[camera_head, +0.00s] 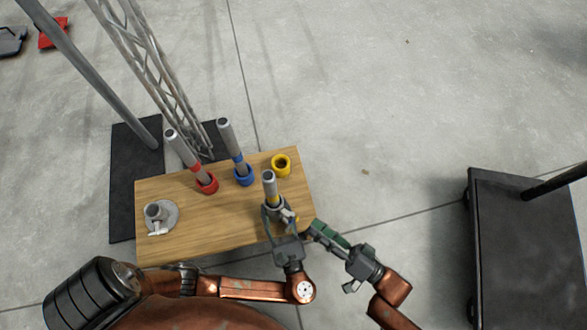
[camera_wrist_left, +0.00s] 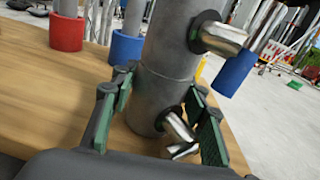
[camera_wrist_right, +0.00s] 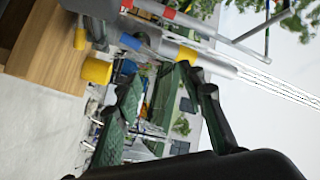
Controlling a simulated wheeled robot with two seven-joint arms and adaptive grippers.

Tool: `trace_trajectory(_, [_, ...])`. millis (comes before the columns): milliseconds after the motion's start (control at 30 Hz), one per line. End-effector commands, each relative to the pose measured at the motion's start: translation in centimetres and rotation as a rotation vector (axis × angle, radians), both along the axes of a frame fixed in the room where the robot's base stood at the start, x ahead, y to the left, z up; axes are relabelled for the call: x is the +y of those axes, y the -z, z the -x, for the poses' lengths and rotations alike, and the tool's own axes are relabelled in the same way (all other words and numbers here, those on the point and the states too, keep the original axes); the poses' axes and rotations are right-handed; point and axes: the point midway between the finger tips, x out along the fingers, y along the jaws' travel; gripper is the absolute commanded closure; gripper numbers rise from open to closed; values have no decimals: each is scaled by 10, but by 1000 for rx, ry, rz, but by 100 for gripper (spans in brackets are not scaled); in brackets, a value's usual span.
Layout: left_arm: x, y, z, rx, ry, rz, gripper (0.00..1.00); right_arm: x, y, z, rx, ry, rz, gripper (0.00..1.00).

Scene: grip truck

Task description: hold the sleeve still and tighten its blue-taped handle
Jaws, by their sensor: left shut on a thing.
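The grey metal sleeve (camera_wrist_left: 168,62) stands upright at the table's front right and also shows in the head view (camera_head: 273,206), with a yellow-banded tube (camera_head: 270,184) rising from it. Two metal handles stick out from it in the left wrist view. My left gripper (camera_wrist_left: 162,112) is shut on the sleeve, one finger on each side. My right gripper (camera_head: 318,230) is open and empty, right of the sleeve and apart from it.
The wooden table (camera_head: 230,232) holds a red ring with a tube (camera_head: 184,150), a blue ring with a tube (camera_head: 231,142), an empty yellow ring (camera_head: 281,165) and a round grey base (camera_head: 168,218). A dark platform (camera_head: 520,250) stands at right. Floor between is clear.

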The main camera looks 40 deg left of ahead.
Motion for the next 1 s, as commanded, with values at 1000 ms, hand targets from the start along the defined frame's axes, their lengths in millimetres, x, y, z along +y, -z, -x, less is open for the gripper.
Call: trace_trajectory(1000, [-1,0,0,-1,3,3,100,-11,-18,-13,-2712,239,-255,63])
